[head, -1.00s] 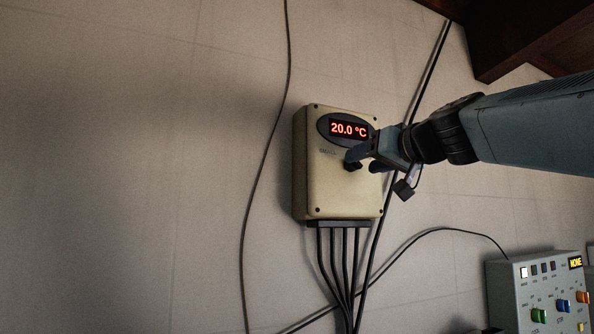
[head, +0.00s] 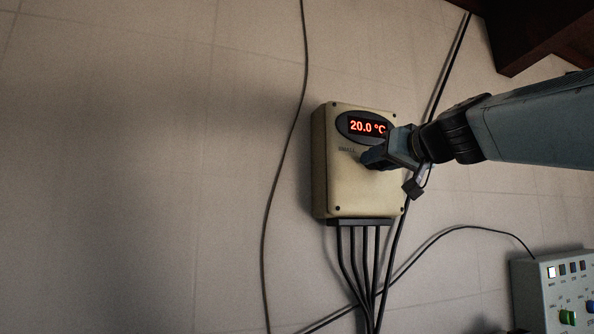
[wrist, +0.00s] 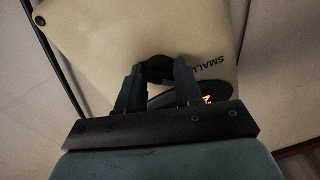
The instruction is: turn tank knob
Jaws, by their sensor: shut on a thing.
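The tank control box (head: 345,190), beige with dark corner screws, is fixed to the wall. Its red display (head: 367,127) reads 20.0 °C, with the right end close to my gripper. The word "SMALL" is printed below the display. The black knob (wrist: 157,72) shows in the wrist view between my fingers, on the box face. My gripper (head: 368,160) is at the front of the box, reaching in from the right; in the wrist view my gripper (wrist: 159,65) is shut on the knob, one finger on each side. In the head view the fingers hide the knob.
Several black cables (head: 358,265) run down from the box's underside. Another cable (head: 285,160) hangs to the left. A grey panel with coloured knobs (head: 535,290) stands at the lower right. Dark beams (head: 525,35) fill the upper right. The wall on the left is clear.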

